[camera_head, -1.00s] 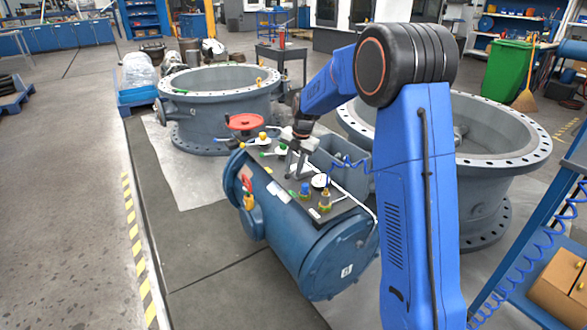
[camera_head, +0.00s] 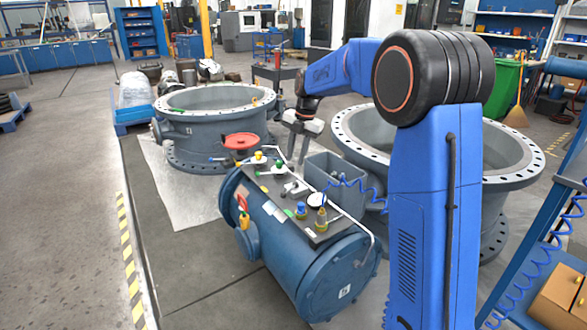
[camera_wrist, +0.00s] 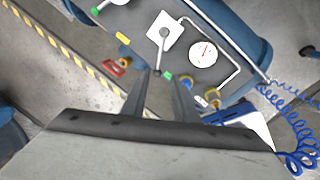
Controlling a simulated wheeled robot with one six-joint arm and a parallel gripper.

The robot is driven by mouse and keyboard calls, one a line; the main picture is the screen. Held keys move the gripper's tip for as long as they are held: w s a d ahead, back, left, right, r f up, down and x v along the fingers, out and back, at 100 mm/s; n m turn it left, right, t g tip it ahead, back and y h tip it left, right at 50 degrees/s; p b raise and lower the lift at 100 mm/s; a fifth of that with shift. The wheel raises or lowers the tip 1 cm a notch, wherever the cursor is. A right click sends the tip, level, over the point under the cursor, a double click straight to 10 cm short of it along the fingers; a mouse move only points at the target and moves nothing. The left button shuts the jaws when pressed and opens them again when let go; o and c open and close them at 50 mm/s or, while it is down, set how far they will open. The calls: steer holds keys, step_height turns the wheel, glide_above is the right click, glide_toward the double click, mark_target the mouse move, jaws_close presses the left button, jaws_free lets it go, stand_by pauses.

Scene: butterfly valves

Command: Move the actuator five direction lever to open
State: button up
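The labels are too small to read, so I cannot tell which lever is the actuator five direction lever. A lever (camera_wrist: 162,48) on a white plate is in the wrist view, pointing down toward my fingertips, with a green piece near its lower end. It appears to be the pale lever (camera_head: 294,188) beside the round gauge in the head view. My gripper (camera_head: 297,157) hangs above the panel's far side, fingers down and apart, holding nothing visible. In the wrist view my gripper (camera_wrist: 160,82) has a gap between its dark fingers, just below the lever.
A white gauge (camera_wrist: 202,53) and a bent pipe (camera_head: 340,212) flank the lever. Blue-and-yellow fittings (camera_head: 321,219) stand at the panel's front. A grey box (camera_head: 333,168) and coiled blue hose (camera_head: 350,184) lie close on the right.

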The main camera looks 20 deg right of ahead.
steer(key=shift+s+d+r, duration=0.1)
steer(key=shift+s+r, duration=0.05)
steer(key=shift+r, duration=0.6)
steer(key=shift+s+d+r, duration=0.1)
steer(key=shift+r, duration=0.6)
steer(key=s+d+r+m+t, duration=0.1)
steer(key=s+r+m, duration=0.1)
steer(key=s+m, duration=0.8)
steer(key=s+r+m+t, duration=0.15)
steer(key=s+m, duration=0.25)
steer(key=s, duration=1.2)
steer(key=s+f+m, duration=0.3)
steer(key=s+m, duration=0.1)
steer(key=s, duration=0.3)
steer(key=s+d+f+m+h, duration=0.1)
steer(key=s+f+m, duration=0.2)
steer(key=s+m, duration=0.2)
steer(key=s+f+m, duration=0.3)
steer(key=s+m, duration=0.1)
steer(key=s, duration=0.5)
steer(key=shift+s+d+t+h, duration=0.25)
steer(key=shift+s+t+h, duration=0.05)
steer(key=shift+t, duration=0.05)
